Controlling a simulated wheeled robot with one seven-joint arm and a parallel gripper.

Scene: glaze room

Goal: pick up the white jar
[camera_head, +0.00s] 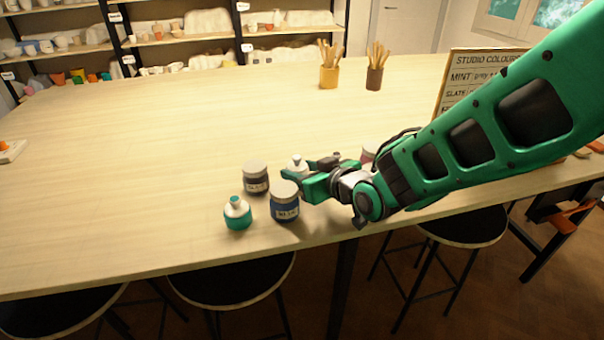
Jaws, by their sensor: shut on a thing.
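A small white jar (297,163) with a narrow top shows just behind the near finger of my gripper (300,170). My gripper reaches in low from the right, its green and dark fingers on either side of the white jar, and is shut on it. The jar's lower part is hidden by the finger and a blue jar, so I cannot tell whether it touches the table.
A blue jar (285,207) with a pale lid stands close in front of my gripper. A dark grey jar (256,178) and a teal-and-white bottle (238,215) stand left. A pinkish jar (369,153) is partly behind my arm. The table's left (120,150) is clear.

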